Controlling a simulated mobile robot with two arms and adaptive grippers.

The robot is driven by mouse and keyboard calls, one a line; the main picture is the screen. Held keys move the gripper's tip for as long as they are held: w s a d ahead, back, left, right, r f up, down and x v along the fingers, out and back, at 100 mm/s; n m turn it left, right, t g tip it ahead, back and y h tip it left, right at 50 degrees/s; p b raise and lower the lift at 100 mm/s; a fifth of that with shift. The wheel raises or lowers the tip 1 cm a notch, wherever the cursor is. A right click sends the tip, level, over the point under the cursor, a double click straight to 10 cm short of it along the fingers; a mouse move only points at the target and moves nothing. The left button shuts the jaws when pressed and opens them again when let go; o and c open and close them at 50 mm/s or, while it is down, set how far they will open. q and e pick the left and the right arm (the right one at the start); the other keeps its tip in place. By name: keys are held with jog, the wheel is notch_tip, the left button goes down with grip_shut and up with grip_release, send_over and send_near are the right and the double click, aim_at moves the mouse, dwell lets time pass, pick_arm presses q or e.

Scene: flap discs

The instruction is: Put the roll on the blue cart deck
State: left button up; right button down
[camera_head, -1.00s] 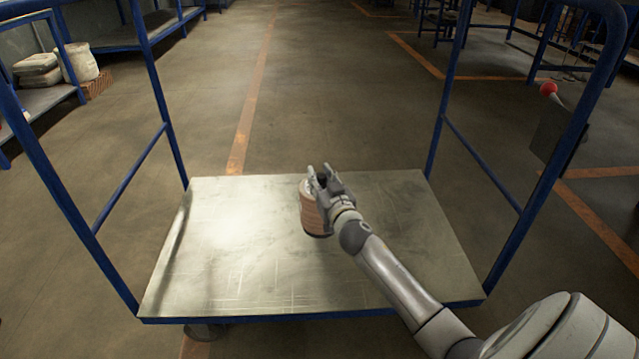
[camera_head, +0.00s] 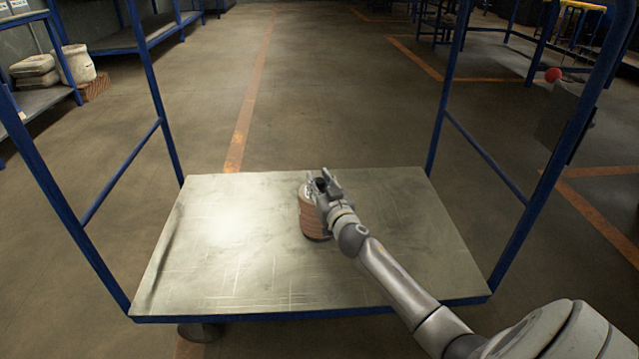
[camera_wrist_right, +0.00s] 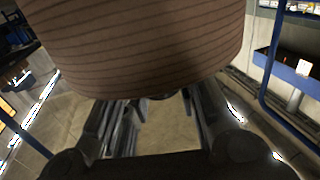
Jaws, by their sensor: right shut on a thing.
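The roll (camera_head: 312,220) is a brownish, ridged cylinder near the middle of the cart deck in the head view. It fills the top of the right wrist view (camera_wrist_right: 145,45). The blue cart's deck (camera_head: 225,250) is a pale, scratched metal plate with blue edging. My right gripper (camera_head: 322,184) is shut on the upper part of the roll, which hides part of its top. The roll is roughly upright. I cannot tell whether its bottom touches the deck. My left gripper is not in view.
Blue tubular frames of the cart rise at the left (camera_head: 65,205) and right (camera_head: 530,205). The deck around the roll is bare. A dark box with a red knob (camera_head: 553,75) is at the right. Shelves with sacks (camera_head: 38,75) stand at the far left.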

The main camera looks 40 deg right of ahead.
jog(key=shift+r, duration=0.25)
jog(key=c, duration=1.5)
grip_release()
jog(key=shift+f, duration=0.25)
jog(key=o, duration=0.4)
jog(key=shift+c, duration=0.2)
jog(key=shift+r, duration=0.15)
